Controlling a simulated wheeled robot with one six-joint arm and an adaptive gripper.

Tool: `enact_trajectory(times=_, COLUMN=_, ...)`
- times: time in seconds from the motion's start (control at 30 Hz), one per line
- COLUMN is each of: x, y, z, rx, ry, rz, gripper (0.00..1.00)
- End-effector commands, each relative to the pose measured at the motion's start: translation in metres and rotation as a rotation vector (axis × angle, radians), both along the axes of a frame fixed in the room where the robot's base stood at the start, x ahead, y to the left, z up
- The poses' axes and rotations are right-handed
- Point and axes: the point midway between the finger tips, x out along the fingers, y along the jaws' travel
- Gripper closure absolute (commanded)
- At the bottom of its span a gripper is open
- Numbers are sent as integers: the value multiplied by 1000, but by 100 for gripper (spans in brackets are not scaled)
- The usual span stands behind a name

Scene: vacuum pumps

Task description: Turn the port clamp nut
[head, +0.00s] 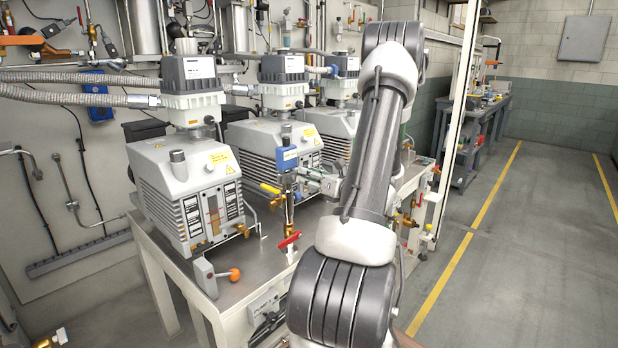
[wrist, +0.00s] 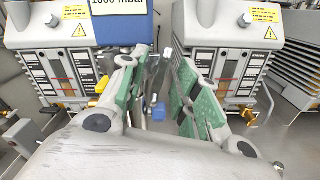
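I cannot make out the port clamp nut for certain in either view. My gripper (wrist: 160,72) is open in the wrist view, its two green-padded fingers apart with a gap between them. A small blue part (wrist: 158,112) shows in that gap, lower down; nothing is visibly gripped. A blue gauge box (wrist: 120,22) marked 1000 mbar is just above the left finger. In the head view the gauge box (head: 287,158) stands on a brass fitting (head: 290,205), and my gripper (head: 320,181) is close to its right, partly hidden by my arm.
Several grey vacuum pumps (head: 190,195) stand in a row on a metal bench (head: 225,292). A yellow lever (head: 269,188), a red lever (head: 289,240) and an orange-knobbed box (head: 207,278) are near the bench front. Ribbed hoses (head: 75,97) run at left. The floor (head: 500,250) at right is clear.

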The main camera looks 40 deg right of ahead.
Motion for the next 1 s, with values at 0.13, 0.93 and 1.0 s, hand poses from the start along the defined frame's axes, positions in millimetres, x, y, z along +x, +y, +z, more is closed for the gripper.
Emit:
enact_trajectory(times=0.13, x=0, y=0, z=0, rx=1, ry=0, rz=0, gripper=68)
enact_trajectory(times=0.93, x=-20, y=-1, z=0, rx=1, ry=0, rz=1, gripper=68)
enact_trajectory(times=1.0, x=-20, y=-1, z=0, rx=1, ry=0, rz=0, gripper=68)
